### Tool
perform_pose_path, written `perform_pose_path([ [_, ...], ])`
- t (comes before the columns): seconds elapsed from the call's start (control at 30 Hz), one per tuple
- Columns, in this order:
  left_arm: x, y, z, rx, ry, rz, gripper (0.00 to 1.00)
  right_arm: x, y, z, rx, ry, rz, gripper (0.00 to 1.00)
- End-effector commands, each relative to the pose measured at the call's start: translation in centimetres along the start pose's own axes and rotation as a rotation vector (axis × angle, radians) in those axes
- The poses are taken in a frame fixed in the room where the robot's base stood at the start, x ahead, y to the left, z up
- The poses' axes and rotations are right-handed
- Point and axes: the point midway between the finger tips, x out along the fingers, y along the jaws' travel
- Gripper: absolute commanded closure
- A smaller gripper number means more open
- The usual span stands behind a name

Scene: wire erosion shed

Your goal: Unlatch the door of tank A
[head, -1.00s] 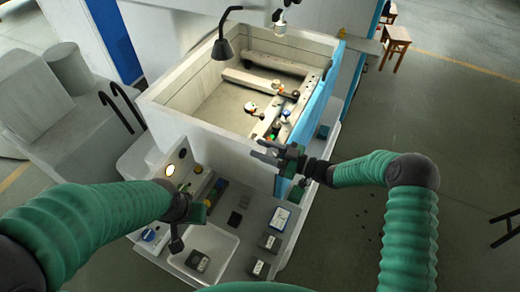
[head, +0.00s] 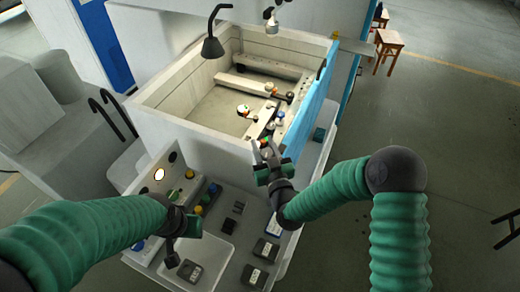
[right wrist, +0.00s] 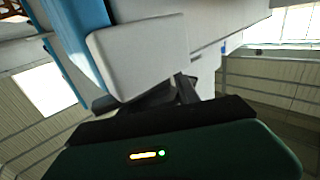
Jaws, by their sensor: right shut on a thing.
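The tank (head: 205,125) is an open-topped pale box with a blue panel (head: 308,118), apparently its door, along the right side. My right gripper (head: 262,153) is at the tank's front right corner, left of the panel's near edge. In the right wrist view its dark fingers (right wrist: 172,92) are close together beside a pale rounded block (right wrist: 140,52), with the blue panel (right wrist: 75,40) behind. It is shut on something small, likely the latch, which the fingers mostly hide. My left gripper (head: 180,235) hangs over the control panel; its jaw opening is unclear.
Below the tank is a console with buttons (head: 190,174), a white tray (head: 205,250) and several dark boxes (head: 255,277). A black lamp (head: 213,46) stands over the tank. Small fittings lie inside it. Stools (head: 388,45) stand far right.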

Motion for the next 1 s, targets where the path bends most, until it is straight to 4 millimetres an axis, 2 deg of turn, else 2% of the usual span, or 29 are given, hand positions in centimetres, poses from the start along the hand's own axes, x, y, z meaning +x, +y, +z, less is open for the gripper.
perform_pose_path([
  [0.03, 0.6, 0.0, 0.1, 0.000, 0.000, 0.000, 0.64, -0.1, -0.2, 0.5, 0.000, -0.005, 0.028, 1.00],
  [0.4, 1.8, 0.0, 0.4, 0.000, 0.000, 0.000, 0.64, -0.1, 0.3, 0.4, 0.001, -0.007, 0.209, 1.00],
  [0.97, 1.9, 0.0, 0.5, 0.000, 0.000, 0.000, 0.64, -0.1, 0.4, 0.3, 0.003, -0.009, 0.244, 1.00],
  [1.0, 1.9, 0.0, 0.5, 0.000, 0.000, 0.000, 0.64, -0.1, 0.4, 0.3, 0.003, -0.009, 0.244, 0.61],
])
